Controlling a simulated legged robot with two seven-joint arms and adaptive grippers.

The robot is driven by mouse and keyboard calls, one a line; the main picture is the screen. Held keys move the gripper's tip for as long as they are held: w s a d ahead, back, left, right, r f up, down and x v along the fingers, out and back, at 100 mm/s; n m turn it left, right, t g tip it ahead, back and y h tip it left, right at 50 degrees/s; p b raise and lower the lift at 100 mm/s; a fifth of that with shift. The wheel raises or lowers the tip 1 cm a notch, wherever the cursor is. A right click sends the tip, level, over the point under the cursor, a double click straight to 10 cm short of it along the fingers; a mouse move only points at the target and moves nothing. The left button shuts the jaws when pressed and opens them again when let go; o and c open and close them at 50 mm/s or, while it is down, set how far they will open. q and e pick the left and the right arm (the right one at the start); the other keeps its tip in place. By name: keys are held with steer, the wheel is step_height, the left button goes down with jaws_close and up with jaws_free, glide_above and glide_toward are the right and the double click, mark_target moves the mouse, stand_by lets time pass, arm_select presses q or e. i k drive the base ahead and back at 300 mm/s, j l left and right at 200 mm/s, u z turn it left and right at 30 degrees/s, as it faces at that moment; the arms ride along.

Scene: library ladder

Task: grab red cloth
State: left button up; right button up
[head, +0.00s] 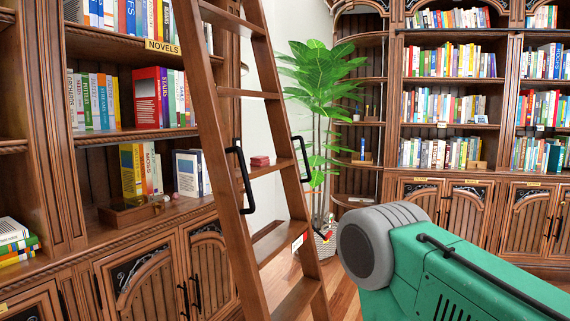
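A small red folded item (259,161), which looks like the red cloth, rests on a middle step of the wooden ladder (279,240). It is too small to tell its folds or material clearly. The ladder leans up and to the left, with black handles (241,180) on its side rails. Neither of my grippers shows in the head view. A green and grey arm link of mine fills the lower right, well to the right of the red item and in front of the far shelves.
Bookcases with books (129,97) stand on the left, close to the ladder. Another bookcase (449,164) lines the back right. A tall potted plant (322,90) stands behind the ladder. A little wooden floor (343,290) shows right of the ladder's foot.

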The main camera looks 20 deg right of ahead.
mark_target(258, 162)
steer(key=z, duration=0.5)
steer(key=i+l, duration=0.2)
steer(key=i+l+u, duration=0.15)
steer(key=l, duration=0.3)
steer(key=i+l, duration=0.3)
steer(key=i+l+u, duration=0.1)
steer(key=l, duration=0.3)
steer(key=i+l+u, duration=0.1)
steer(key=i+l, duration=0.35)
steer(key=l, duration=0.3)
steer(key=i+l+u, duration=0.15)
steer(key=l, duration=0.2)
steer(key=i+l, duration=0.2)
steer(key=l, duration=0.2)
